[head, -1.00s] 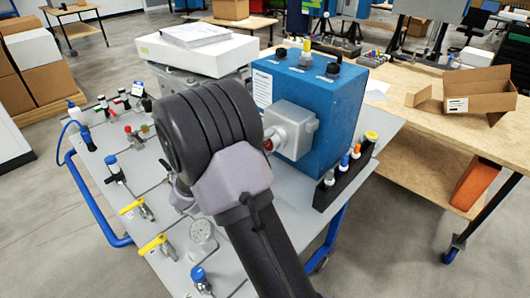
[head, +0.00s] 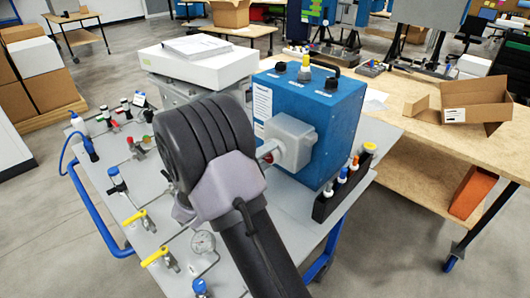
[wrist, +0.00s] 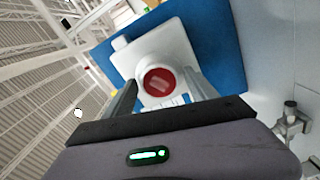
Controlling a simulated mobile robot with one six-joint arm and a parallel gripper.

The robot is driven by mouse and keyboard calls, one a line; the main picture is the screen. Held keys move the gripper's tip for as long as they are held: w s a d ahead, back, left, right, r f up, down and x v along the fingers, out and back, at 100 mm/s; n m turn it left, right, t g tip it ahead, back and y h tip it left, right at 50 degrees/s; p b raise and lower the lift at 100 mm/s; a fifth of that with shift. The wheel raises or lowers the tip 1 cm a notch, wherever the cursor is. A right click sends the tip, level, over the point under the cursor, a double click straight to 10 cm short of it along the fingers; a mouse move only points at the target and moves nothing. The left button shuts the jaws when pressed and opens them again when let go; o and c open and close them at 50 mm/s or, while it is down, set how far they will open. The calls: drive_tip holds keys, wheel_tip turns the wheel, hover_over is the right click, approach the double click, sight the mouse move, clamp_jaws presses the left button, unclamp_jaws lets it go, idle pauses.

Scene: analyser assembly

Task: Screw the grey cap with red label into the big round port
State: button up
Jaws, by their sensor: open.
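The grey cap with the red label (wrist: 160,82) faces me in the wrist view, its round red end inside a pale ring. It stands at the big round port on the grey housing (wrist: 171,43). How deep it sits in the port is hidden. In the head view the housing (head: 292,142) juts from the blue box (head: 335,125), and the cap (head: 267,157) sticks out on its left side. My gripper (wrist: 160,90) is open, with one finger on each side of the cap. In the head view my wrist hides the fingers.
A black rack (head: 326,205) with several coloured-top caps stands right of the blue box. Yellow-handled valves (head: 158,257), a gauge (head: 203,242) and pipes lie on the grey panel at left. A white box (head: 197,62) stands behind my arm. A wooden bench (head: 420,140) is at right.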

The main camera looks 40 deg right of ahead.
drive_tip(key=n+p, duration=1.3)
drive_tip(key=n, duration=0.8)
clamp_jaws()
drive_tip(key=shift+f+m+b, duration=0.15)
drive_tip(key=shift+m+b, duration=0.5)
drive_tip(key=shift+m, duration=0.25)
drive_tip(key=m+b, duration=0.5)
drive_tip(key=m, duration=0.1)
drive_tip(key=shift+m, duration=0.3)
drive_tip(key=m+b, duration=0.4)
drive_tip(key=b, duration=0.1)
drive_tip(key=shift+m, duration=0.4)
drive_tip(key=m+b, duration=0.3)
drive_tip(key=b, duration=0.2)
drive_tip(key=shift+m, duration=0.4)
drive_tip(key=m, duration=0.3)
drive_tip(key=shift+r+m, duration=0.3)
drive_tip(key=shift+m, duration=0.1)
drive_tip(key=m, duration=0.3)
drive_tip(key=shift+d, duration=0.1)
unclamp_jaws()
